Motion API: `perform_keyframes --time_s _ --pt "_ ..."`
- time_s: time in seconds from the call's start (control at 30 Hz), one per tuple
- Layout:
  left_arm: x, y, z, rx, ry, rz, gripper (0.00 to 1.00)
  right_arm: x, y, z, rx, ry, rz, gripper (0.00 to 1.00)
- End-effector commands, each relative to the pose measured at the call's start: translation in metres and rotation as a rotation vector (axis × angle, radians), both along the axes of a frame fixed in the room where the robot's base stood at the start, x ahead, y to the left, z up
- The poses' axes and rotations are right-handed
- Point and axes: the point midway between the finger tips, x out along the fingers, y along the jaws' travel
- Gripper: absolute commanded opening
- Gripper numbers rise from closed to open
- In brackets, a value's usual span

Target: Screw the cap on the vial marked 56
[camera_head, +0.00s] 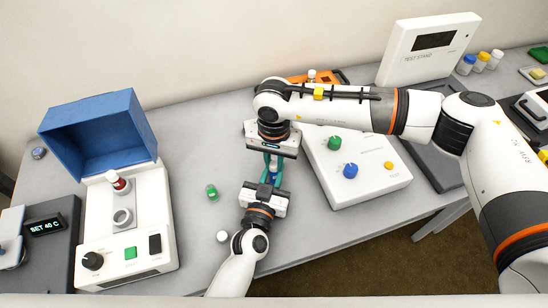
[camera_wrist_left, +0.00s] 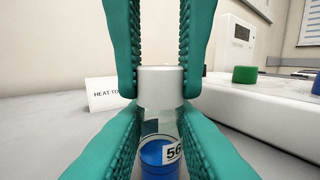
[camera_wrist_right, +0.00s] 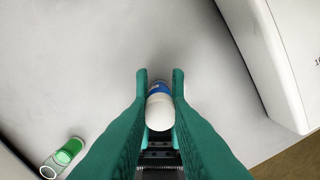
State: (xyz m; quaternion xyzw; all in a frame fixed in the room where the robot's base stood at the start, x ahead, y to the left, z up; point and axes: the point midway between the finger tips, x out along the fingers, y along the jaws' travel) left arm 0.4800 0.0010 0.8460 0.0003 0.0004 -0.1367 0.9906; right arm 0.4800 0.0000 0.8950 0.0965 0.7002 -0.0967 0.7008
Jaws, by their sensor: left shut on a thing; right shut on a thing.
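The vial marked 56 (camera_wrist_left: 160,135) is clear with blue contents and stands upright between the fingers of my left gripper (camera_head: 270,182), which is shut on it. A white cap (camera_wrist_left: 161,80) sits on top of the vial, in line with it. My right gripper (camera_head: 273,158) comes from above and is shut on the cap. The right wrist view shows the white cap (camera_wrist_right: 160,112) between its fingers, with blue behind it. I cannot tell how far the cap is threaded.
A green vial (camera_head: 212,192) and a loose white cap (camera_head: 222,236) are on the table to the left. A white device with a blue lid (camera_head: 100,135) stands farther left. A control box with knobs (camera_head: 360,180) stands close on the right.

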Motion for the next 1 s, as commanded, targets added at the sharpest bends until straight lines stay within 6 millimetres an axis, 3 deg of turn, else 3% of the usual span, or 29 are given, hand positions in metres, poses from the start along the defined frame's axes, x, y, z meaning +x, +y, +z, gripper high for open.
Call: perform_keyframes --time_s 0.37,0.4,0.53,0.83,1.0 --pt "0.0 0.0 0.0 0.0 0.0 0.0 0.0 0.0 0.0 -0.008 0.0 0.0 0.001 0.0" --pt "0.0 0.0 0.0 0.0 0.0 0.0 0.0 0.0 0.0 -0.008 0.0 0.0 0.001 0.2" --pt "0.0 0.0 0.0 0.0 0.0 0.0 0.0 0.0 0.0 -0.008 0.0 0.0 0.001 0.41" --pt "0.0 0.0 0.0 0.0 0.0 0.0 0.0 0.0 0.0 -0.005 0.001 -0.001 0.001 0.41" --pt "0.0 0.0 0.0 0.0 0.0 0.0 0.0 0.0 0.0 0.014 0.001 -0.003 0.002 0.41"
